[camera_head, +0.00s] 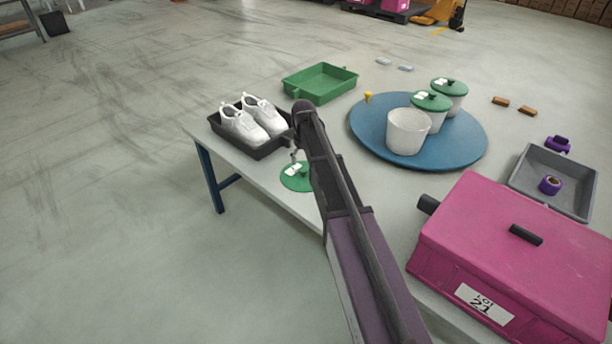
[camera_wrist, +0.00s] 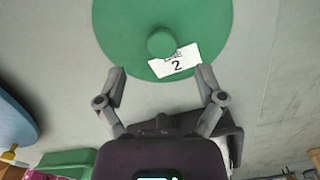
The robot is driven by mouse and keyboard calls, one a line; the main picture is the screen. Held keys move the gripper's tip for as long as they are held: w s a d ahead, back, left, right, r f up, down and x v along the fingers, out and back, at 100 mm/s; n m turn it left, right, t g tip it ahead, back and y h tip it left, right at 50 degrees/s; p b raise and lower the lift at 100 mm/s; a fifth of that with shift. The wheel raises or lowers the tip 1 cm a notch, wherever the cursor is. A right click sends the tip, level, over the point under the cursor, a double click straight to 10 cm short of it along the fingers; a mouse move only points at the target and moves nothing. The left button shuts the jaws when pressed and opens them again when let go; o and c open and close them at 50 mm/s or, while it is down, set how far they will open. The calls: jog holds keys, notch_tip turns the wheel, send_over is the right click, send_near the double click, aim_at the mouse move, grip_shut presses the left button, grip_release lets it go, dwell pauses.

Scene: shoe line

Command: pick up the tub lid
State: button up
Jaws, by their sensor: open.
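The green tub lid (camera_head: 294,179) lies flat on the table near its front edge, partly hidden by my arm in the head view. In the wrist view the lid (camera_wrist: 115,30) is a green disc with a round knob (camera_wrist: 161,43) in the middle and a white label reading 2 (camera_wrist: 174,62). My gripper (camera_wrist: 161,80) is open, with its two fingertips apart on either side of the label at the lid's near edge. Nothing is between the fingers but the view of the lid. In the head view the gripper is mostly hidden behind my arm.
A black tray (camera_head: 222,129) with white shoes (camera_head: 262,115) stands left of the lid. A green tray (camera_head: 320,82) and a blue round board (camera_head: 366,140) with white tubs lie behind. A pink case (camera_head: 520,260) stands at right, near a grey tray (camera_head: 545,164).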

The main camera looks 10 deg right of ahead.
aim_at(303, 169)
jog(key=shift+f, duration=0.1)
jog(key=shift+a+f+b, duration=0.1)
jog(key=shift+f+b, duration=2.4)
jog(key=shift+b, duration=0.1)
grip_shut()
